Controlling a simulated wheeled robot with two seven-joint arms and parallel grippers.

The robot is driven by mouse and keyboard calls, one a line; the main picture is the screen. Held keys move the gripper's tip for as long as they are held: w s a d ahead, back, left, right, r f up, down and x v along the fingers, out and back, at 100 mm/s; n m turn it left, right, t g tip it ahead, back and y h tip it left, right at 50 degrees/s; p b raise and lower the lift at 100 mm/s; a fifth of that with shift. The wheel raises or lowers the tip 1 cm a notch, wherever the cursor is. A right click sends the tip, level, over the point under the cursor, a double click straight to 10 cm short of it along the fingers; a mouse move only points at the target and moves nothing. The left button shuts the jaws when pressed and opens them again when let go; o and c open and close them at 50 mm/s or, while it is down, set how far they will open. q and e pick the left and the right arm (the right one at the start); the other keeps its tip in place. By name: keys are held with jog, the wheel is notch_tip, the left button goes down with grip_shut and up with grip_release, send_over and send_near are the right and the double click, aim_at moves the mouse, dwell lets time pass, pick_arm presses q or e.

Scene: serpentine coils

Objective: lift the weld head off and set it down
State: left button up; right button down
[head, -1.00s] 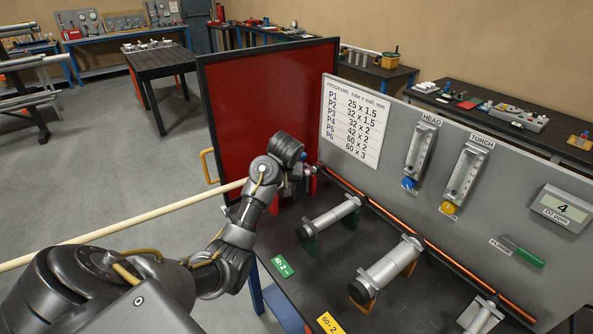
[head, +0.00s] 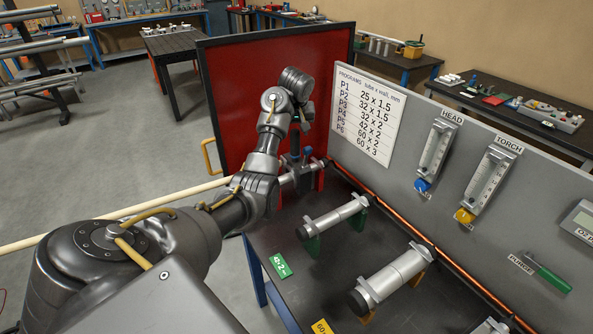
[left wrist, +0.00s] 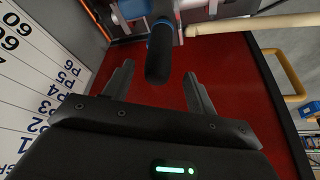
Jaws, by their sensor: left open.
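The weld head (head: 296,176) is a grey clamp-like body on a tube in front of the red panel, at the back left of the bench, partly behind my arm. In the left wrist view its dark upright handle (left wrist: 158,55) with a blue collar points toward the camera. My left gripper (head: 304,122) is above the weld head. In the left wrist view its fingers (left wrist: 159,75) are open, one on either side of the handle's end, with gaps visible on both sides. My right gripper is not in view.
The red panel (head: 265,100) stands close behind my left gripper. A grey board (head: 450,215) with gauges and a program chart (head: 368,115) runs along the right. A long pale rod (head: 120,214) extends left.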

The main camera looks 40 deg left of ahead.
aim_at(295, 140)
pick_arm(q)
jog(key=shift+a+f, duration=0.1)
jog(key=shift+f, duration=0.2)
jog(key=shift+p, duration=0.35)
jog(key=x, duration=0.1)
jog(key=p+x, duration=0.1)
jog(key=x, duration=0.1)
jog(key=p+x, duration=0.1)
jog(key=shift+f, duration=0.3)
jog(key=shift+w+f, duration=0.15)
jog(key=shift+f, duration=0.2)
jog(key=shift+r, duration=0.1)
jog(key=c, duration=0.4)
grip_shut()
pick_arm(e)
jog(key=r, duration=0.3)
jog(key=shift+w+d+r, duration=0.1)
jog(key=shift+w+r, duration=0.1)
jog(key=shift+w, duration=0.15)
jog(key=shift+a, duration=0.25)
